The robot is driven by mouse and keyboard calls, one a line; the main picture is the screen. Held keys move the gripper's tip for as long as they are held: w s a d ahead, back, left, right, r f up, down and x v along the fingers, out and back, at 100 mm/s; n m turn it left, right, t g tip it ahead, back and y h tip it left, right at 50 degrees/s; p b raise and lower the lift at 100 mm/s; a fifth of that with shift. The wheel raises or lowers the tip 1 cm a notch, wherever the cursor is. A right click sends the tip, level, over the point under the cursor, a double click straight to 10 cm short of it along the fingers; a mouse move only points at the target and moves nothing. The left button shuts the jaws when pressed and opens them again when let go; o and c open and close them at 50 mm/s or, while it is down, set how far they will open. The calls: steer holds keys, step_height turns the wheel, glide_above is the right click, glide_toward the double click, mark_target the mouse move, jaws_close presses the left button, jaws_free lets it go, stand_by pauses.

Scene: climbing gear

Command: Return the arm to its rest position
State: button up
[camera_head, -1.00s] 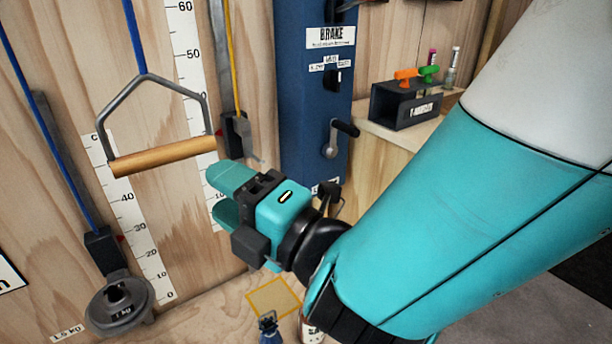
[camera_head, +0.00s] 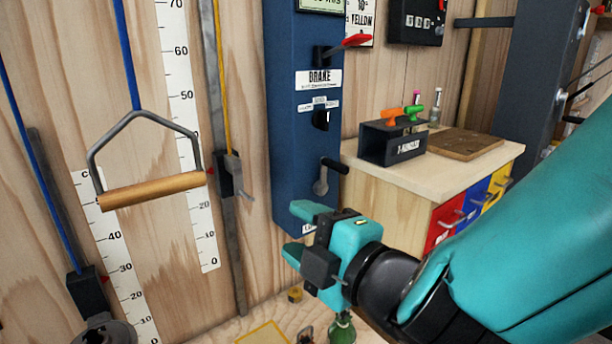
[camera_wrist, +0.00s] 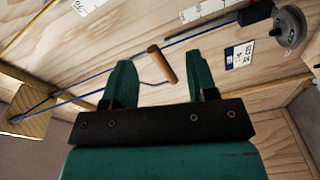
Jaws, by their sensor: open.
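My gripper (camera_head: 300,234) is teal with a dark body. It is in front of the lower part of the blue brake column in the head view, with its fingers pointing left. In the wrist view my gripper (camera_wrist: 153,85) has its two fingers apart, with nothing held between them. A wooden pull handle on a metal bracket (camera_head: 152,190) hangs from a blue cord to the left of the gripper. The handle (camera_wrist: 162,65) shows beyond the fingers in the wrist view. The teal arm comes in from the right and hides part of the cabinet.
The blue brake column (camera_head: 305,130) has a red-tipped lever and a crank. A cabinet (camera_head: 385,190) with coloured drawers stands right, bearing a dark T-handle rack (camera_head: 392,143) and a brown board (camera_head: 465,144). A green bottle-like object (camera_head: 342,328) is below the gripper. A yellow-outlined square (camera_head: 263,335) marks the ledge.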

steer(key=d+f+m+g+h, duration=0.45)
steer(key=d+m+h, duration=0.35)
steer(key=d+m, duration=0.4)
steer(key=s+d+r+m+g, duration=0.1)
steer(key=s+d+m+g, duration=0.2)
steer(key=s, duration=0.4)
steer(key=s+d+r+m+g, duration=0.1)
steer(key=s+d+m+g, duration=0.1)
steer(key=s+g, duration=0.4)
step_height(320, 180, up, 17)
steer(key=p, duration=1.7)
steer(key=shift+s+a+t+h, duration=0.25)
steer(key=shift+s+t+h, duration=0.05)
steer(key=shift+s+t, duration=0.05)
